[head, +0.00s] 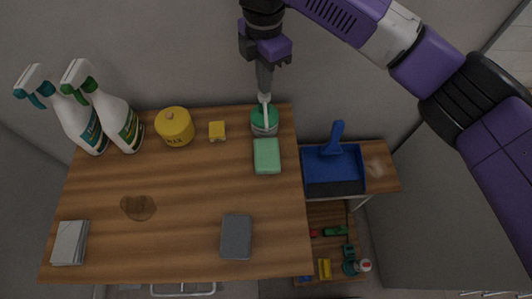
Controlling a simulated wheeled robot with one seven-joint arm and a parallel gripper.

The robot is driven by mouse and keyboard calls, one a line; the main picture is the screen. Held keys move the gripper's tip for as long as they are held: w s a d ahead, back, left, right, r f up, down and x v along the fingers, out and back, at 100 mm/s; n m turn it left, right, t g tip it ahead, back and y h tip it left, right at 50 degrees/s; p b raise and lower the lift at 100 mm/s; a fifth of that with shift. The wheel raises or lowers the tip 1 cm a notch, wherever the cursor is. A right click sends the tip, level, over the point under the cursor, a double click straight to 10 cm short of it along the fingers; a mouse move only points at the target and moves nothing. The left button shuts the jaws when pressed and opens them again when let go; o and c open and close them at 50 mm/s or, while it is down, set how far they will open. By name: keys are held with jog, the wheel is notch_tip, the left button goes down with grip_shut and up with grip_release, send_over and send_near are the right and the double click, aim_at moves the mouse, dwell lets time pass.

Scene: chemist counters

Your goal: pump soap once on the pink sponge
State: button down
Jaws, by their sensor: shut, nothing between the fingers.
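The soap pump bottle (265,122), with a green body and a white pump head, stands near the back right corner of the wooden counter. My gripper (264,88) is shut and empty. Its tips are right above or at the pump head; I cannot tell whether they touch it. A green sponge (267,157) lies just in front of the bottle. A small yellow block (217,131) lies to its left and a dark grey block (236,237) at the front. I see no pink sponge in the head view.
Two spray bottles (120,122) and a yellow jar (174,126) stand at the back left. A brown stain (138,207) and folded grey cloths (70,243) lie on the left. A blue dustpan (333,168) rests on a lower shelf at right. The counter's middle is clear.

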notch_tip(320, 180, up, 6)
jog(key=p, duration=0.5)
jog(key=shift+p, duration=0.3)
